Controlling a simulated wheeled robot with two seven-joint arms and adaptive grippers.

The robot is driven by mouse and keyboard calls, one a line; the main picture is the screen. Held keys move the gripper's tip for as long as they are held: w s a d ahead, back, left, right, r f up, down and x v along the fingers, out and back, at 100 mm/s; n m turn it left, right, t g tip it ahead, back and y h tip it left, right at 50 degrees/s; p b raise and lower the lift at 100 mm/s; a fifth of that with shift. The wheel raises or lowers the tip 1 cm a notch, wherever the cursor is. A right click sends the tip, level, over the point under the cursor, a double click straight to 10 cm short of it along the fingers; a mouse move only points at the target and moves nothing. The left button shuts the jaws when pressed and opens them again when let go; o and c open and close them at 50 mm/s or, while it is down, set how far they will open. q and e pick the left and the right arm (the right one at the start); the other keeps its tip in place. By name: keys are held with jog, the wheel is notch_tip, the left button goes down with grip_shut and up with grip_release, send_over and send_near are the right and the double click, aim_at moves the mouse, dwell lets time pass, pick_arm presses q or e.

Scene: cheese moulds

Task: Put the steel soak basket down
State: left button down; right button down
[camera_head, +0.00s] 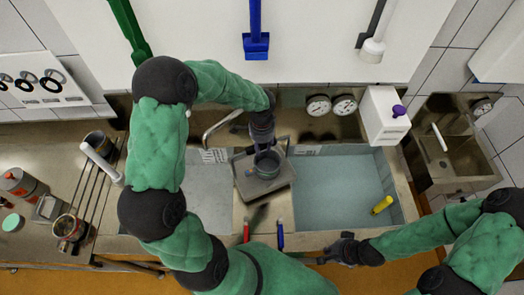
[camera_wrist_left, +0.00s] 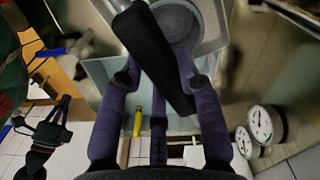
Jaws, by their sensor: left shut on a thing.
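The steel soak basket (camera_head: 281,193) is a grey, shallow tray with a round grey mould (camera_head: 267,166) in it. It hangs turned at an angle over the divider between the two sink basins. My left gripper (camera_head: 264,143) is above it, shut on its dark handle (camera_wrist_left: 155,60), which crosses between the purple-grey fingers in the left wrist view. Whether the basket touches the divider cannot be told. My right gripper (camera_head: 338,251) is open and empty in front of the sink.
The right basin (camera_head: 335,195) holds bluish water and a yellow object (camera_head: 381,205). The left basin (camera_head: 207,195) is pale and looks empty. A red-handled tool (camera_head: 246,231) and a blue-handled tool (camera_head: 280,234) lie at the front edge. Gauges (camera_head: 318,106) and a white container (camera_head: 385,115) stand behind.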

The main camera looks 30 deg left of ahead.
pick_arm(q)
notch_tip(320, 180, down, 2)
jog(key=shift+w+f+b, duration=0.1)
jog(key=shift+f+b, duration=0.05)
jog(key=shift+b, duration=0.25)
jog(key=c, duration=0.8)
grip_release()
jog(key=shift+c, duration=0.2)
notch_tip(320, 180, up, 12)
jog(key=shift+r+b, duration=0.1)
jog(key=shift+b, duration=0.2)
